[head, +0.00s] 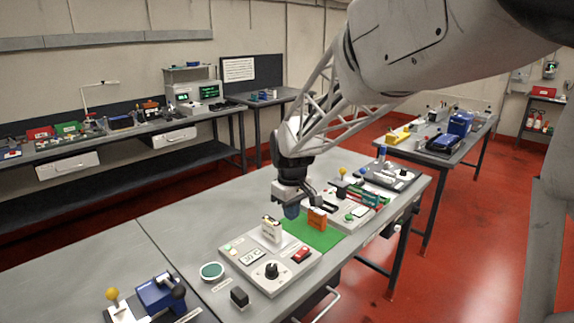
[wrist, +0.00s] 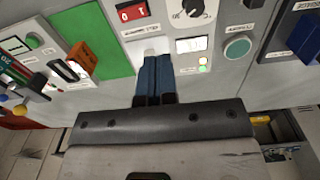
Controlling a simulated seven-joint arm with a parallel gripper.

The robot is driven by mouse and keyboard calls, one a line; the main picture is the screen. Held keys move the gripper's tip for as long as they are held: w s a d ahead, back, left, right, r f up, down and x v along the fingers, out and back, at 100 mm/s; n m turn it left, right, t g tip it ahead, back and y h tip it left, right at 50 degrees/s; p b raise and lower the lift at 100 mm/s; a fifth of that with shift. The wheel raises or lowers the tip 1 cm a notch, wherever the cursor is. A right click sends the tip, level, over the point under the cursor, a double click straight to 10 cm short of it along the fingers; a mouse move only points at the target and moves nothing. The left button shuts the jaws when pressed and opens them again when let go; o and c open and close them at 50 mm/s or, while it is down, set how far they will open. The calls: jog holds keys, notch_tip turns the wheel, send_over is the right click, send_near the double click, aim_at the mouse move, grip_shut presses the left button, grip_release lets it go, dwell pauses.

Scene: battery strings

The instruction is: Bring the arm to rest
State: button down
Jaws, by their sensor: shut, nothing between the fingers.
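My gripper (head: 291,211) hangs over the workbench (head: 185,225) in the head view, pointing down. In the wrist view its two blue fingers (wrist: 153,75) are pressed together with nothing between them. It is above the area between a grey control panel (head: 250,280) and a green mat (head: 325,238). An upright cream block (head: 270,229) stands on the panel, just left of the fingers. An orange block (head: 317,219) stands by the mat, just right of them; it also shows in the wrist view (wrist: 83,57). The fingers appear clear of both.
The panel carries a red switch (head: 302,254), a black knob (head: 271,270) and a display (head: 252,256). A green round button (head: 211,271) and a blue device (head: 160,294) are at the left. More equipment (head: 385,175) crowds the bench's right end. Bare bench lies behind the panel.

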jog(key=s+d+r+m+t, duration=0.1)
jog(key=s+d+r+m, duration=0.15)
jog(key=s+d, duration=0.5)
jog(key=s+d+r+m, duration=0.2)
jog(key=s+d+r, duration=0.15)
jog(key=s, duration=0.65)
jog(key=s+d+f+m, duration=0.1)
jog(key=s+d+m, duration=0.1)
jog(key=s, duration=0.6)
jog(key=s+d+f+m+t, duration=0.1)
jog(key=s+d, duration=0.3)
jog(key=s, duration=0.4)
jog(key=shift+s+f+m+t, duration=0.15)
jog(key=shift+s+m+t, duration=0.15)
jog(key=shift+m, duration=0.45)
jog(key=shift+d, duration=0.1)
